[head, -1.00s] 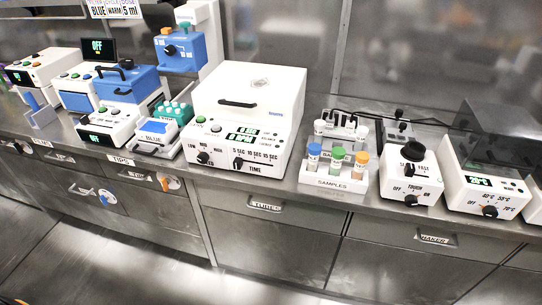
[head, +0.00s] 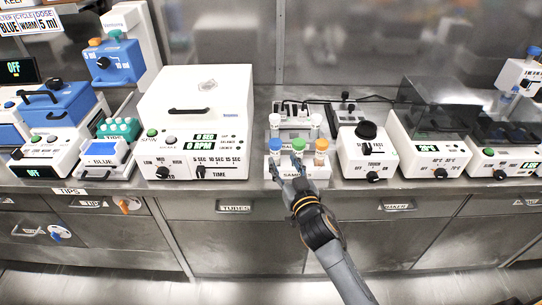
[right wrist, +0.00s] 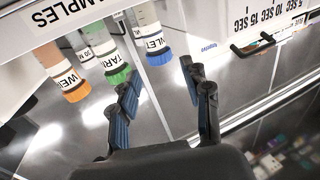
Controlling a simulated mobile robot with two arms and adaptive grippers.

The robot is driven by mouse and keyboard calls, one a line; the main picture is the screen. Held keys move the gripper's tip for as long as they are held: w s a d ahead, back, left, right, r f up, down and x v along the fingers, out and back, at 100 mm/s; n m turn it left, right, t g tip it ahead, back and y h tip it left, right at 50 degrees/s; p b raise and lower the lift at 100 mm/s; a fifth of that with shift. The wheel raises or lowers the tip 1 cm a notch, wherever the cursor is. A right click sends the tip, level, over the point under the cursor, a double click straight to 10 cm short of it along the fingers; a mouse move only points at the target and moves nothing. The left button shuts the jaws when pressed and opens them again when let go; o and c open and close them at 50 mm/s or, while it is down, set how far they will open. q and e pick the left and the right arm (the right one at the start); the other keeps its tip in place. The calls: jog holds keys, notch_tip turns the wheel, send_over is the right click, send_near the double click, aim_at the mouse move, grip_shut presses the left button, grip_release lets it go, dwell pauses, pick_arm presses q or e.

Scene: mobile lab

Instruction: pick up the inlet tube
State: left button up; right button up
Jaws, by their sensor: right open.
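The inlet tube (head: 275,153) has a blue cap and stands at the left end of the samples rack (head: 319,171) in the head view. In the right wrist view the inlet tube (right wrist: 151,38) shows its blue cap and part of its label. My right gripper (head: 287,171) is in front of the rack, open and empty. In the right wrist view its fingers (right wrist: 158,76) are spread, with the blue cap just beyond the gap between their tips. The fingers do not appear to touch the tube. My left gripper is out of view.
A green-capped tube (head: 298,149) and an orange-capped tube (head: 320,150) stand right beside the inlet tube. A white spinner machine (head: 204,105) is to the left, and a white touch mixer (head: 367,155) to the right. Drawers lie below the counter edge.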

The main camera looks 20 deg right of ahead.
aim_at(277, 148)
jog(key=w, duration=0.3)
jog(key=shift+w+a, duration=0.1)
jog(key=shift+w, duration=0.05)
jog(key=shift+w+r, duration=0.1)
jog(key=shift+w, duration=0.15)
jog(key=w, duration=0.4)
jog(key=shift+w+p, duration=0.4)
jog(key=shift+c, duration=0.9)
grip_shut()
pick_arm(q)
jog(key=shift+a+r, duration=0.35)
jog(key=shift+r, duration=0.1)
